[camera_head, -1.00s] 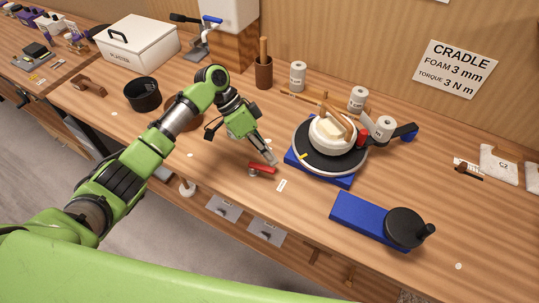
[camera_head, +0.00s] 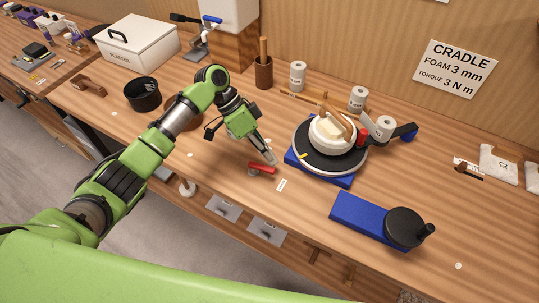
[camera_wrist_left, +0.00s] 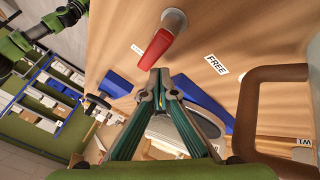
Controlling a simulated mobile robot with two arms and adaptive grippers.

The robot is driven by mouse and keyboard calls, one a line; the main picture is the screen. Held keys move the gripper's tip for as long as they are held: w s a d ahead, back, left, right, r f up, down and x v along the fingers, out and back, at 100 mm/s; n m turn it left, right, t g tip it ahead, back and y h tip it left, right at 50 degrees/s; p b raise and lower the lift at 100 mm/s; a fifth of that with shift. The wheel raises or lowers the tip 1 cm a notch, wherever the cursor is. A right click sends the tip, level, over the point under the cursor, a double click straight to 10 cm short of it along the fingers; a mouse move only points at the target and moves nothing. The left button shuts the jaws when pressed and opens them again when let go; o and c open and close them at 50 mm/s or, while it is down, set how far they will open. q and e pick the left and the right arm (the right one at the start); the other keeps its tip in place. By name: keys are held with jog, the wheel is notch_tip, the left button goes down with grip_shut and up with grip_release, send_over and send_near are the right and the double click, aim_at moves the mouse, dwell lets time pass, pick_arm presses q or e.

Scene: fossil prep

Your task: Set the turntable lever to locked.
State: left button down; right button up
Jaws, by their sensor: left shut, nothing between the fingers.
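The red lever (camera_head: 262,169) lies on the bench just in front of the turntable (camera_head: 331,143), which has a black disc on a blue base. In the left wrist view the red lever (camera_wrist_left: 157,45) extends from a grey round pivot (camera_wrist_left: 174,18). A white label reading FREE (camera_wrist_left: 216,64) is to its right; another small label by the lever is partly hidden and unreadable. My left gripper (camera_head: 274,162) is shut and empty, its tips close to the lever's free end. In the wrist view its tips (camera_wrist_left: 160,76) show just below that end; contact is unclear. My right gripper is out of view.
On the turntable sits a white round piece with wooden sticks. A blue block with a black round knob (camera_head: 404,227) lies to the front right. A black bowl (camera_head: 142,93) and a brown cup (camera_head: 263,72) stand behind. The front bench around the lever is mostly clear.

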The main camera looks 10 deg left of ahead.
pick_arm(q)
jog(key=shift+a+r, duration=0.1)
jog(key=shift+r, duration=0.05)
jog(key=v, duration=1.1)
jog(key=shift+a+r, duration=0.15)
jog(key=shift+r, duration=0.1)
jog(key=shift+w, duration=0.15)
